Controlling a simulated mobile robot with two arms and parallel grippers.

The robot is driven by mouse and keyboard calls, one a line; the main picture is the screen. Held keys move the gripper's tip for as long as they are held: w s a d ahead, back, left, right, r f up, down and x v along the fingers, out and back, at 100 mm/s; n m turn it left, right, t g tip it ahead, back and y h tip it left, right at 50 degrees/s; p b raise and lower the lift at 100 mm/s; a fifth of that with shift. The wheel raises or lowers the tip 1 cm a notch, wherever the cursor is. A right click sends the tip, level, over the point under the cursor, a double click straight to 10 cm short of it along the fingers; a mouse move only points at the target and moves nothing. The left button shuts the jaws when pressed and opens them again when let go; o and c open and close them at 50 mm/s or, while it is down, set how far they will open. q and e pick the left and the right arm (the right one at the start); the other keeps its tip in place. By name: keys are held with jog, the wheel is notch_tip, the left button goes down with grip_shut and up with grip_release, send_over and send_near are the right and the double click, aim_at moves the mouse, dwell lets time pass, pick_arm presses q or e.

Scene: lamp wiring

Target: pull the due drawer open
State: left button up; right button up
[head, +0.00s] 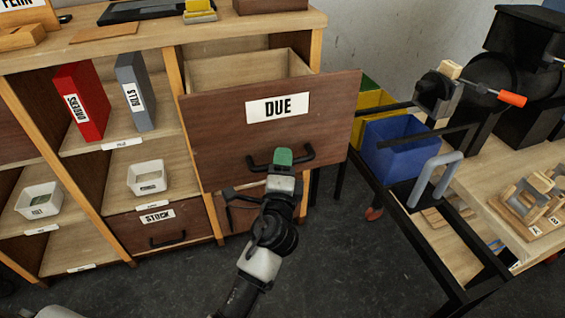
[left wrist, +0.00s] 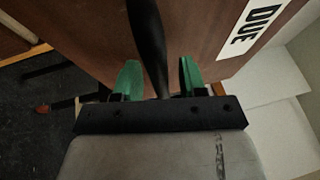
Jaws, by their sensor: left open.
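The due drawer (head: 225,148) has a brown front with a white label reading DUE. It stands out from the shelf unit, and its pale inside shows behind the front. Its black bar handle (head: 303,155) is low on the front. My left gripper (head: 283,157) is at the handle, its green fingertips over the bar. In the left wrist view the handle (left wrist: 148,40) runs between the two green fingers (left wrist: 157,78), which are apart with gaps beside the bar. The drawer front (left wrist: 205,25) is just beyond them. My right gripper is not in view.
A stock drawer (head: 145,228) is shut at lower left. Red (head: 82,103) and grey binders (head: 135,92) stand on the shelf. At right, a cart frame (head: 420,225) holds a blue bin (head: 400,148) close to the drawer front's right edge. The floor (head: 345,260) below is mostly clear.

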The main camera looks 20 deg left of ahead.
pick_arm(q)
jog(key=shift+s+d+f, duration=0.1)
jog(key=shift+s+f, duration=0.1)
jog(key=shift+s, duration=0.2)
jog(key=b+v, duration=0.1)
jog(key=v, duration=0.9)
jog(key=shift+b, duration=0.4)
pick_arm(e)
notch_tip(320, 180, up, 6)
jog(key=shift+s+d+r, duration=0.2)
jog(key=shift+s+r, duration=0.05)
pick_arm(q)
jog(key=shift+r, duration=0.1)
